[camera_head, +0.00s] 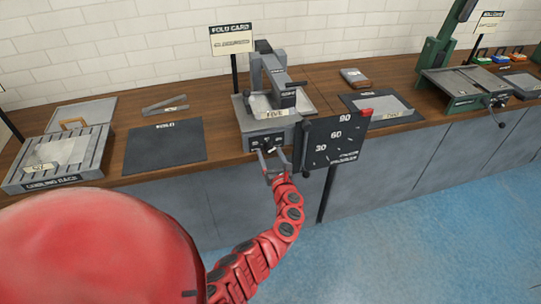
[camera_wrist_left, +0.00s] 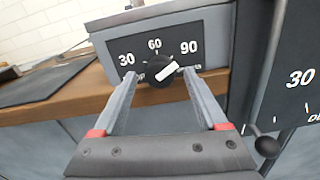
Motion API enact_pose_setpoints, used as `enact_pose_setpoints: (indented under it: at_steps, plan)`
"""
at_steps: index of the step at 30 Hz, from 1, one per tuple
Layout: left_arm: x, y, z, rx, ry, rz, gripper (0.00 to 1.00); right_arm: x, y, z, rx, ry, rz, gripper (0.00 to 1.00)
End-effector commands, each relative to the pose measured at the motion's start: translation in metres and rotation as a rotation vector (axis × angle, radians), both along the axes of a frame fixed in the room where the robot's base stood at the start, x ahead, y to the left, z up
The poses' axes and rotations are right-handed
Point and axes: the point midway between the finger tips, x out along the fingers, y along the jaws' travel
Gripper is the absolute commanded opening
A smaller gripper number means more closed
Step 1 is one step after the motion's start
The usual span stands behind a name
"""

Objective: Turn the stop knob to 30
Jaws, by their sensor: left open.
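The stop knob (camera_wrist_left: 160,71) is a round black knob with a white pointer bar, on the dark dial plate (camera_wrist_left: 124,60) marked 30, 60 and 90. The bar slants to the upper right, towards the 90 side. In the head view the dial plate (camera_head: 268,141) is on the front of the grey machine (camera_head: 250,120) labelled FIVE. My left gripper (camera_wrist_left: 159,74) is open, its fingers on either side of the knob; contact cannot be told. It also shows in the head view (camera_head: 272,160), in front of the dial. My right gripper is not in view.
A dark ball-ended lever (camera_wrist_left: 267,146) is close by. The wooden counter (camera_head: 222,112) has a dark mat (camera_head: 165,143) to the left.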

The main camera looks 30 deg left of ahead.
Motion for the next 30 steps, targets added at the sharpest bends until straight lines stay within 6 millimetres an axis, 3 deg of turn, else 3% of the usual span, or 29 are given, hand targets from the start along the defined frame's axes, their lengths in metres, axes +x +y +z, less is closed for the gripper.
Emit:
enact_pose_setpoints:
  at_steps: [9,21,30]
  plan:
    - [0.0013,0.001,0.0001,0.0,0.0,-0.002,0.75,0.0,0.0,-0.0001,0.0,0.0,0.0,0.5]
    - [0.0014,0.0007,0.0,0.0,0.0,-0.002,0.03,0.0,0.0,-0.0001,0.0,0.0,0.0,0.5]
    - [0.0014,0.0007,-0.0007,-0.012,-0.014,-0.002,0.0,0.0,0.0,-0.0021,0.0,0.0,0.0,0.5]
